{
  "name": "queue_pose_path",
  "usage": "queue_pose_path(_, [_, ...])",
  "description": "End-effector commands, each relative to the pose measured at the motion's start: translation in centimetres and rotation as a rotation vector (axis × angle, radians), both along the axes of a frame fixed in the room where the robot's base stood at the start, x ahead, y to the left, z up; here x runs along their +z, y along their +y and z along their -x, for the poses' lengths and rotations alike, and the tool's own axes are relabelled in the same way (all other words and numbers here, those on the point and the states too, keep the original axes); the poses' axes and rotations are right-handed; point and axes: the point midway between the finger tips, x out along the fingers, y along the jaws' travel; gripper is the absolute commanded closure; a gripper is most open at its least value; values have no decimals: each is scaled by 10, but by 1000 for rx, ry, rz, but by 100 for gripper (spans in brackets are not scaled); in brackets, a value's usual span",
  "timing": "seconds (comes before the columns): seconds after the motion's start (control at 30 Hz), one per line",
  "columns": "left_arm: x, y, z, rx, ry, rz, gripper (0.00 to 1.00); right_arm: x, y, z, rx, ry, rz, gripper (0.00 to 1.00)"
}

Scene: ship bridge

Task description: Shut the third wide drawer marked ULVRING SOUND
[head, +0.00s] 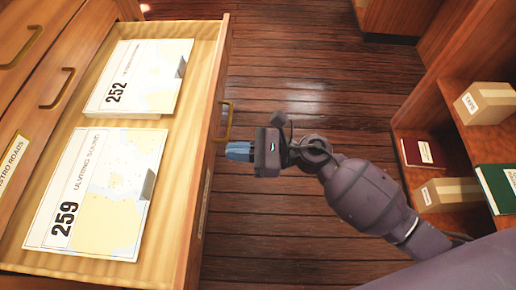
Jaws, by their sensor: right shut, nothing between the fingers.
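The open wide drawer (212,88) stands pulled out at the left, with a brass handle (228,121) on its front. A chart marked 259 ULVRING SOUND (120,180) and a chart marked 252 (155,70) lie inside it. My right gripper (232,151) is shut and empty, its fingertips pointing left at the drawer front just below the handle in the picture. I cannot tell whether the fingertips touch the front. The drawer front's label is seen too edge-on to read. My left gripper is not in view.
Closed drawers with brass handles (57,89) and a label ending in STRO ROADS (12,160) are at the left. A shelf with cardboard boxes (487,102), a dark red book (422,152) and a green book (497,188) stands at the right. Wooden floor (300,70) between is clear.

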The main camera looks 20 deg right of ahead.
Motion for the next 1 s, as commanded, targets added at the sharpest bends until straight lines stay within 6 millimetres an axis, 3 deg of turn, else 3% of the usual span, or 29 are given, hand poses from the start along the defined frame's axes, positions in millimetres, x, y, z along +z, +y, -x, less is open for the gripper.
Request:
queue_pose_path(0.1, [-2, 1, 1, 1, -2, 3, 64, -1, 18, -6, 1, 2, -3, 100])
queue_pose_path(0.3, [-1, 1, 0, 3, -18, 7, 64, -1, 36, -12, -2, 3, 0, 100])
queue_pose_path(1.0, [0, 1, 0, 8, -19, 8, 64, 0, 44, -14, 0, 1, 0, 100])
